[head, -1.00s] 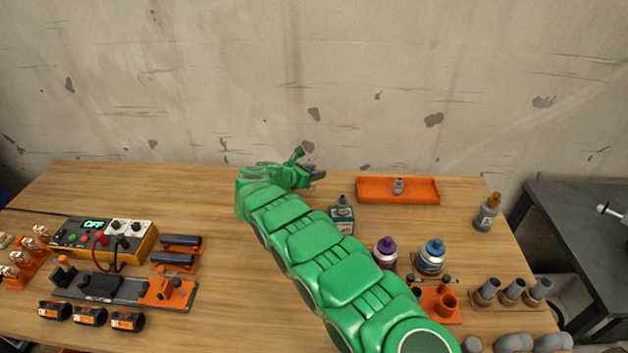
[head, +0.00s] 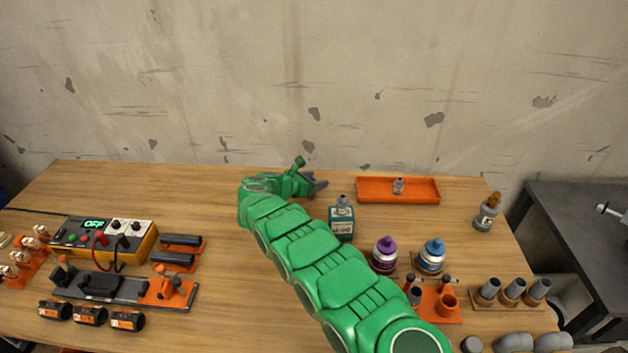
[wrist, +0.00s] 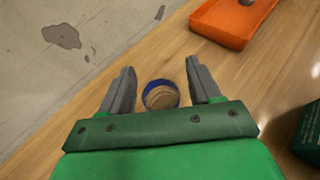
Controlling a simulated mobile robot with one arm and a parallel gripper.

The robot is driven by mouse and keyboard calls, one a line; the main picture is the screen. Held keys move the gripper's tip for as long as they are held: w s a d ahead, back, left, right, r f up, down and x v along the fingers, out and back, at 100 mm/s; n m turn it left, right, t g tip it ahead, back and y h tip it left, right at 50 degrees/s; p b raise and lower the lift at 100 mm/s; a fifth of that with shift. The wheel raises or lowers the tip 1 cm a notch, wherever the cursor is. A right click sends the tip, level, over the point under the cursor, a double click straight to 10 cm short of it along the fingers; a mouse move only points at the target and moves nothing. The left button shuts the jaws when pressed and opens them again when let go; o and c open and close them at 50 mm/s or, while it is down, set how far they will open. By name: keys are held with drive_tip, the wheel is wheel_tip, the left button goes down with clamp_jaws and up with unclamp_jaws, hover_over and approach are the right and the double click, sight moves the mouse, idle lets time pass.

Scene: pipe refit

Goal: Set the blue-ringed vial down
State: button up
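The blue-ringed vial (wrist: 160,94) shows in the wrist view as a round tan top inside a blue ring, between my two grey fingers. A narrow gap shows on each side of it, so my gripper (wrist: 160,78) looks open around it and not touching. The vial appears to be on the wooden table (wrist: 150,55), though its base is hidden. In the head view my gripper (head: 319,184) is low at the back of the table, left of the orange tray, and the vial cannot be made out there.
The orange tray (head: 372,198) holds a small grey vial (head: 398,186). A dark green bottle (head: 342,224) stands just right of my arm. Purple-capped (head: 385,256) and blue-capped (head: 431,257) bottles stand nearer. The wall is close behind; the table left of my gripper is clear.

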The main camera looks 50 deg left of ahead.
idle(0.3)
drive_tip(key=shift+s+r, duration=0.1)
drive_tip(key=shift+r, duration=0.1)
drive_tip(key=v, duration=1.1)
drive_tip(key=shift+s, duration=0.35)
drive_tip(key=shift+r, duration=0.1)
